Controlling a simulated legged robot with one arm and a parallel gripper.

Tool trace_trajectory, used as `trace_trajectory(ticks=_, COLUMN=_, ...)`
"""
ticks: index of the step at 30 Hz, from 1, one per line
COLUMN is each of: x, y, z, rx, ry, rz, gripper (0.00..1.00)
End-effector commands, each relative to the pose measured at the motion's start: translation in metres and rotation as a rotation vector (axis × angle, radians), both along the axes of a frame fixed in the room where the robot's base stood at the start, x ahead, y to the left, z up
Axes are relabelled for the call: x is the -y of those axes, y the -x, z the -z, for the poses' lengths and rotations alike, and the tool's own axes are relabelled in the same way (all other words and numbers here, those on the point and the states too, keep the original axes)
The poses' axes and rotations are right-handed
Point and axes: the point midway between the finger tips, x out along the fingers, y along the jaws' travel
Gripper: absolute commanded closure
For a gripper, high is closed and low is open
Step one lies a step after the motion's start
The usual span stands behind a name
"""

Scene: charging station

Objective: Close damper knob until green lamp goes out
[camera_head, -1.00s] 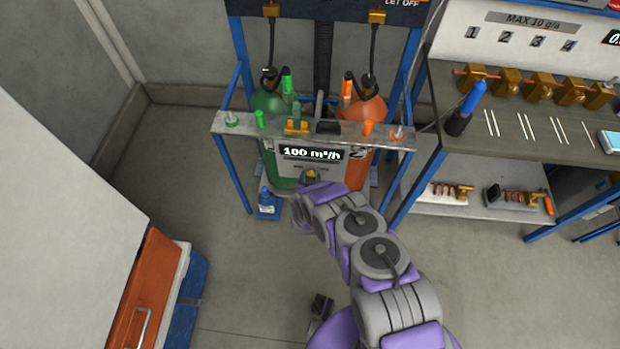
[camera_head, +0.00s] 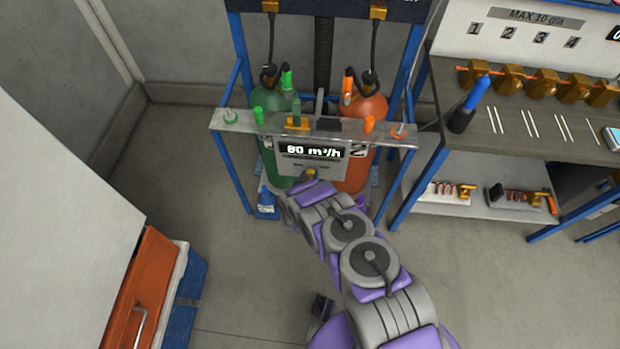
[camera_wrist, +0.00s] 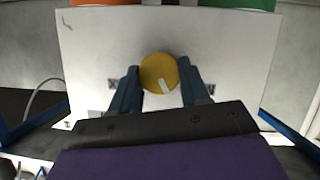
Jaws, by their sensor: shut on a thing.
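The yellow damper knob (camera_head: 311,173) is on the front of the panel, below a display (camera_head: 310,151) that appears to read 80 m³/h. In the wrist view, the round knob (camera_wrist: 159,73) sits between the two blue fingers of my gripper (camera_wrist: 156,88), which is shut on it. My gripper in the head view is mostly hidden behind my wrist.
A green cylinder (camera_head: 270,106) and an orange cylinder (camera_head: 366,108) stand behind the panel in a blue frame. A workbench (camera_head: 540,128) is at right, an orange cabinet (camera_head: 143,285) at lower left.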

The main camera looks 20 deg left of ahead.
Motion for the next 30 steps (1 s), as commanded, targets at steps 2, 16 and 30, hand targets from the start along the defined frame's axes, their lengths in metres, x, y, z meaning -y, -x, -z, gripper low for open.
trace_trajectory(ticks=2, x=-0.001, y=0.000, z=0.000, rx=-0.001, ry=0.004, rz=-0.002, gripper=0.85)
trace_trajectory(ticks=16, x=-0.001, y=0.000, z=0.000, rx=-0.001, ry=0.002, rz=-0.001, gripper=0.29)
trace_trajectory(ticks=30, x=0.003, y=0.020, z=-0.009, rx=-0.005, ry=0.004, rz=-0.003, gripper=0.29)
